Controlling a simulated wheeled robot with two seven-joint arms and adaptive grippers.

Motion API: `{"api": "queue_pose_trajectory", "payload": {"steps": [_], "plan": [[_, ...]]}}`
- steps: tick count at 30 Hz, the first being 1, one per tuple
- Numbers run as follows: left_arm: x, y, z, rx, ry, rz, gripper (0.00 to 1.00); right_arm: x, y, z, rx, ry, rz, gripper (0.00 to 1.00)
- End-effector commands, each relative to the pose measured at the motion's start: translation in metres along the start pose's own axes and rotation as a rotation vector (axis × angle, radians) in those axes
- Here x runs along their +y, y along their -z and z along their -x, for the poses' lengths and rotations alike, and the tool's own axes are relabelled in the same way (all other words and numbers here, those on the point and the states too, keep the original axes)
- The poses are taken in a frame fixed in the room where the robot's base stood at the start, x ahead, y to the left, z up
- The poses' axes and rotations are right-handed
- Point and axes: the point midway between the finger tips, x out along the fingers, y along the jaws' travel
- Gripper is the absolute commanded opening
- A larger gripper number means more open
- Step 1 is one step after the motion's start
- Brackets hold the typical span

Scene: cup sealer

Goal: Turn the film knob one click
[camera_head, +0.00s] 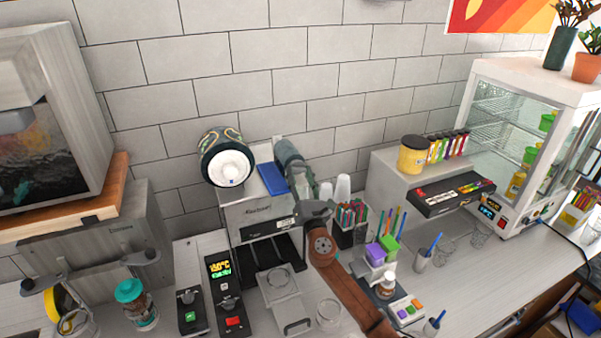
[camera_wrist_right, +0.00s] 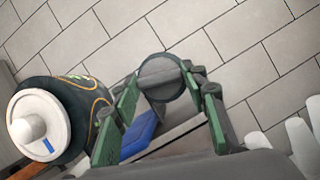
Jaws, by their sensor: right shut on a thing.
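The film knob (camera_wrist_right: 160,77), a dark grey round end with a raised bar across its face, sits between the fingers of my right gripper (camera_wrist_right: 165,105) in the right wrist view. The gripper is shut on it. In the head view my right gripper (camera_head: 295,178) reaches up to the knob (camera_head: 286,152) at the top right of the cup sealer (camera_head: 262,215); its fingers partly hide the knob. The film roll (camera_head: 228,165), with a white hub and a blue mark, is to the left; it also shows in the wrist view (camera_wrist_right: 45,125).
A blue panel (camera_head: 272,178) lies between roll and knob. White cups (camera_head: 342,188) and a straw holder (camera_head: 351,222) stand right of the sealer. A tiled wall (camera_head: 300,90) is close behind. A glass display case (camera_head: 530,130) stands far right.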

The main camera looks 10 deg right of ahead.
Motion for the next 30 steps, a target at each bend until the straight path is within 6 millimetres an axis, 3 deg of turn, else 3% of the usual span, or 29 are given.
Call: {"api": "queue_pose_trajectory", "payload": {"steps": [12,28,29,30], "plan": [[-0.0003,0.0007,0.0058,0.0,0.0,0.0,0.4,0.0015,-0.0004,0.0,0.0,0.069,-0.168,0.16],[-0.0003,0.0009,0.0062,0.0,0.0,0.0,0.4,0.001,-0.0008,-0.0001,-0.001,0.078,-0.189,0.16],[-0.0003,0.0009,0.0062,0.0,0.0,0.0,0.4,0.001,-0.0008,-0.0001,-0.001,0.078,-0.189,0.41],[-0.0003,0.0009,0.0062,0.0,0.0,0.0,0.4,0.001,-0.0009,-0.0001,-0.001,0.078,-0.188,0.44]]}}
